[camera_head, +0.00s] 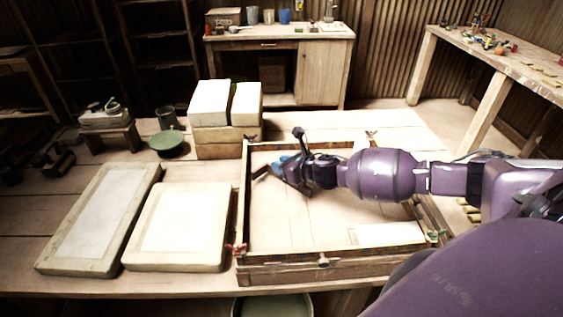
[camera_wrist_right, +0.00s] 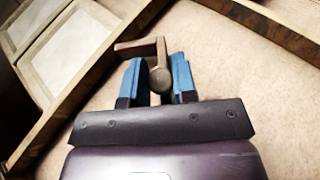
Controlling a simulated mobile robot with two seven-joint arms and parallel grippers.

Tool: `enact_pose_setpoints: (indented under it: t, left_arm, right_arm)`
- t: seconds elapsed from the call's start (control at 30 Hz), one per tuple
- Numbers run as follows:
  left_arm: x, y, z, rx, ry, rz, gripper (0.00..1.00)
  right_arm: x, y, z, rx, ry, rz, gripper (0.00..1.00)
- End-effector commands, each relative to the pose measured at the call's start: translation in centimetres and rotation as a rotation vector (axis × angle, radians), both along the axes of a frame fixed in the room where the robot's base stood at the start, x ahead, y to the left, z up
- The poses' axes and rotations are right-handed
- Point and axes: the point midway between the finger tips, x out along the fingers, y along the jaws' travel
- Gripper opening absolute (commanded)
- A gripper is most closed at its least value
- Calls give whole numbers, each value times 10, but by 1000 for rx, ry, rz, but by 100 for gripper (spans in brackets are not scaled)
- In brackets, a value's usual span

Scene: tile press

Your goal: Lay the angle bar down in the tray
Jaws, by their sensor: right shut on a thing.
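The tray (camera_head: 285,270) is a wide wooden frame with a pale floor on the bench, right of centre in the head view. My right gripper (camera_head: 279,167) reaches in from the right, over the tray's far left part. Its blue fingers (camera_wrist_right: 157,78) are shut on the angle bar (camera_wrist_right: 135,48), a brown L-shaped piece with a rounded end between the fingers. A dark end of the bar (camera_head: 261,172) pokes out left of the fingers, close to the tray's left wall. I cannot tell whether the bar touches the floor. My left gripper is not in view.
Two framed pale slabs (camera_head: 98,220) (camera_head: 180,227) lie left of the tray. White blocks (camera_head: 209,103) stand stacked behind its left corner. A pale tile (camera_head: 388,234) lies at the tray's near right. Most of the tray floor is clear.

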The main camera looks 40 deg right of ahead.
Motion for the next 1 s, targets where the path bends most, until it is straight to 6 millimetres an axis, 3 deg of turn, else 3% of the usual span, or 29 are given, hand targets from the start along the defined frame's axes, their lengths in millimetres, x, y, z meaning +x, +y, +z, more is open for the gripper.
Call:
enact_pose_setpoints:
  t: [0.27,1.0]
  left_arm:
    - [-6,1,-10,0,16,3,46]
    - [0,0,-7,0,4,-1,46]
  right_arm:
    - [1,0,-8,0,-2,0,0]
    - [1,0,-13,0,-2,-1,0]
